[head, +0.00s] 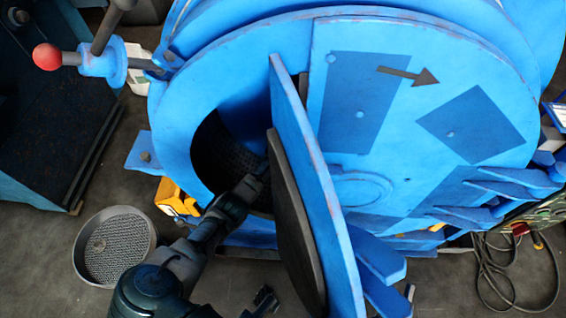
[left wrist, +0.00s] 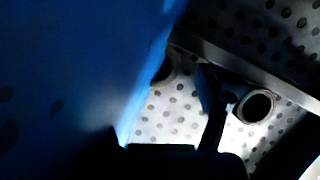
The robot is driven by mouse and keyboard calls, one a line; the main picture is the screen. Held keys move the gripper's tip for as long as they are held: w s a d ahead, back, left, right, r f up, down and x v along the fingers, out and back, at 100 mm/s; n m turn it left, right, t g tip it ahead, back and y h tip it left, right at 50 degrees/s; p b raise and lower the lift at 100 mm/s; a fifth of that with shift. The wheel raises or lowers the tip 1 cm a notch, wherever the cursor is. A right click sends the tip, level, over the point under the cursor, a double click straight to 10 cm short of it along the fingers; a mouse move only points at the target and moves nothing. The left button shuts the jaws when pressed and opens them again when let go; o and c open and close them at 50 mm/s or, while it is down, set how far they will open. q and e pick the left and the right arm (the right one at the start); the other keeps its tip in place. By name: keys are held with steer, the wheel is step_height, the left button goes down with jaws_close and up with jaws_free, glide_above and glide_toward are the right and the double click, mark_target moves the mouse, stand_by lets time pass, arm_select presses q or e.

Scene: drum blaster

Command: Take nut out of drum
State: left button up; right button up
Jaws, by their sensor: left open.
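The blue drum (head: 240,35) stands with its round door (head: 315,200) swung open. My left arm reaches from the lower left into the dark opening; its gripper (head: 255,180) is partly hidden there. In the left wrist view, a ring-shaped metal nut (left wrist: 254,106) lies on the perforated drum floor (left wrist: 175,120), just right of a dark finger of my open left gripper (left wrist: 165,115). The nut is not between the fingers. A second round part (left wrist: 165,68) is partly hidden behind the blue edge.
A round metal sieve-like tray (head: 150,243) lies on the floor at left. The door edge stands close to the right of my left arm. A lever with a red ball (head: 47,57) sticks out at upper left. Cables (head: 510,275) lie at lower right.

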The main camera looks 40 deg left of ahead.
arm_select(q)
steer(key=shift+a+f, duration=0.25)
steer(key=shift+f, duration=0.1)
steer(key=shift+w+a+f, duration=0.1)
steer(key=shift+a, duration=0.15)
steer(key=shift+d+r, duration=0.2)
steer(key=shift+d, duration=0.2)
steer(key=c, duration=1.4)
arm_select(e)
steer(key=shift+s+a+r+t, duration=0.1)
steer(key=shift+a+r+t, duration=0.1)
steer(key=shift+r+t, duration=0.2)
arm_select(q)
steer(key=shift+a, duration=0.2)
arm_select(e)
steer(key=shift+a+r, duration=0.1)
steer(key=shift+a, duration=0.1)
